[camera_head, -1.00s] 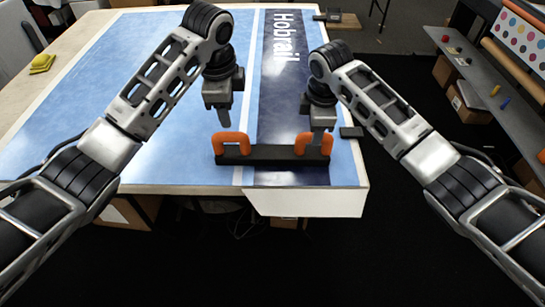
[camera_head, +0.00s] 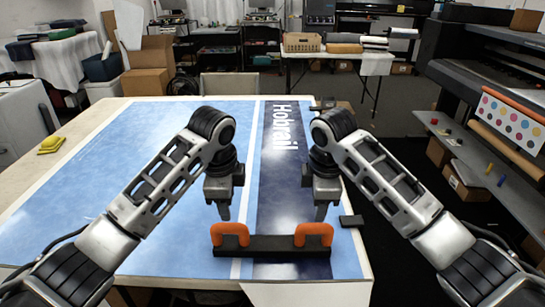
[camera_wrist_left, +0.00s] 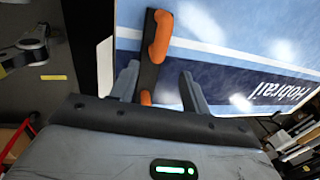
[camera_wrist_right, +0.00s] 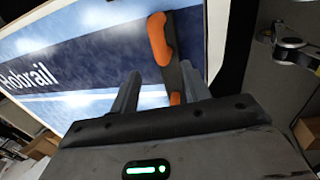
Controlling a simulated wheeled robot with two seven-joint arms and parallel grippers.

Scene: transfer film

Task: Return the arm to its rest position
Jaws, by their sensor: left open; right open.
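My left gripper (camera_head: 224,208) hangs over the table, above and behind the left end of a black bar tool with two orange handles (camera_head: 272,244). My right gripper (camera_head: 321,210) hangs just above and behind the tool's right handle. Both grippers are open and empty, apart from the tool. The tool lies across the front of a blue printed film (camera_head: 150,215) with a dark "Hobrail" band. In the left wrist view the tool's orange handle (camera_wrist_left: 161,38) shows beyond open fingers (camera_wrist_left: 160,88). The right wrist view shows a handle (camera_wrist_right: 159,38) beyond open fingers (camera_wrist_right: 153,95).
A small black block (camera_head: 351,220) lies at the table's right edge, and a yellow item (camera_head: 51,144) at the left. A large printer (camera_head: 500,90) with a shelf stands to the right. Cardboard boxes (camera_head: 145,82) and shelves are behind the table.

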